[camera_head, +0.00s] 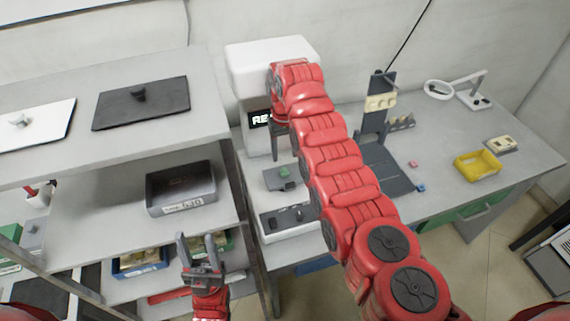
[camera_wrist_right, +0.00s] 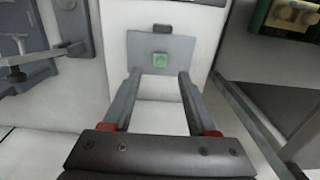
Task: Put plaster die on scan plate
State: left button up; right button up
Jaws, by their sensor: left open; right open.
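A grey plate (camera_head: 272,181) lies on the base of the white machine at the centre, with a small green block (camera_head: 284,171) on it. In the right wrist view the plate (camera_wrist_right: 140,46) and the green block (camera_wrist_right: 160,59) lie beyond my fingertips, the block roughly between them. My right gripper (camera_wrist_right: 156,76) is open and empty; in the head view (camera_head: 284,158) it points down in front of the machine, partly hidden by my arm. My left gripper (camera_head: 197,239) is open and empty before the shelf. I cannot tell for certain which piece is the plaster die.
The white machine (camera_head: 265,55) has a lit display. A shelf unit (camera_head: 120,60) at left holds flat panels and a dark bin (camera_head: 181,194). The right bench carries a dark stand (camera_head: 376,120) with cream casts, a yellow tray (camera_head: 477,166) and a lamp (camera_head: 439,89).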

jog(key=shift+r+b, duration=0.4)
jog(key=shift+r, duration=1.8)
